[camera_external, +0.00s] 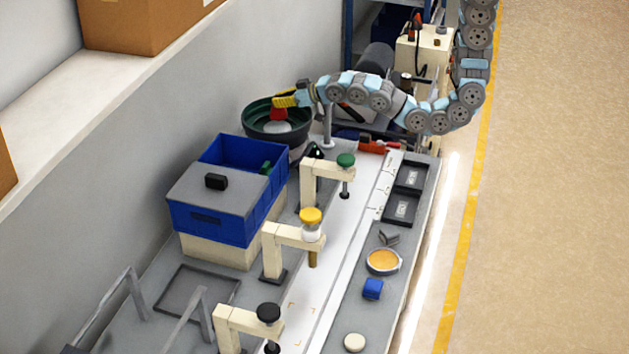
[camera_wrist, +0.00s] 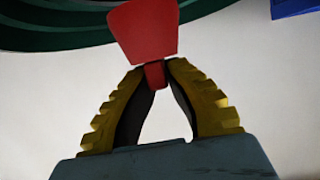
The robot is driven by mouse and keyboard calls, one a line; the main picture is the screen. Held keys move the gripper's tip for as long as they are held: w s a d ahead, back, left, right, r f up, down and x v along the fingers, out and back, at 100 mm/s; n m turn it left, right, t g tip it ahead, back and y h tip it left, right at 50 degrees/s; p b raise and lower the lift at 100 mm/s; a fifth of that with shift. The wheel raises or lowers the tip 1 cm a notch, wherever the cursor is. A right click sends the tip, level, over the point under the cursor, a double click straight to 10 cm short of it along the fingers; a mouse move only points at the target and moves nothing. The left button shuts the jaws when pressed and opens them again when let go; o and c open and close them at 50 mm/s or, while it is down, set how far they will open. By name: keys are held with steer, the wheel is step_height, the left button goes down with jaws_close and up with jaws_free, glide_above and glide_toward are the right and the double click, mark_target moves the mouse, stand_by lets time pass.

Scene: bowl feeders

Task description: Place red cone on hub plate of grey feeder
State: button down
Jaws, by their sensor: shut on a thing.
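My gripper (camera_external: 285,101) has yellow ribbed fingers and is over the dark green round feeder bowl (camera_external: 249,127) at the back of the bench. It is shut on the red cone (camera_external: 279,114). In the wrist view the fingertips (camera_wrist: 155,68) pinch the cone's narrow stub, and its wide red body (camera_wrist: 145,30) points away from me. A pale grey hub plate (camera_external: 270,127) shows inside the bowl, just below the cone in the picture. I cannot tell whether the cone touches the plate. The bowl rim (camera_wrist: 60,38) crosses the top of the wrist view.
A blue bin (camera_external: 234,152) with a grey lid (camera_external: 215,190) stands in front of the bowl. A grey post (camera_external: 327,125) rises right of the bowl. Cream brackets with green (camera_external: 346,160), yellow (camera_external: 311,216) and black (camera_external: 268,312) knobs line the bench. The wall is close behind.

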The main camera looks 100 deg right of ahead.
mark_target(277, 111)
steer(key=shift+w+d+f, duration=0.2)
steer(key=shift+d+f, duration=0.15)
steer(key=shift+f, duration=0.15)
steer(key=shift+w+d+f, duration=0.15)
steer(key=shift+d+f, duration=0.2)
steer(key=shift+f, duration=0.1)
steer(key=shift+f+p, duration=0.55)
steer(key=shift+f, duration=0.9)
steer(key=shift+f, duration=0.2)
steer(key=c, duration=1.2)
jaws_free()
steer(key=shift+c, duration=0.2)
steer(key=shift+r, duration=0.1)
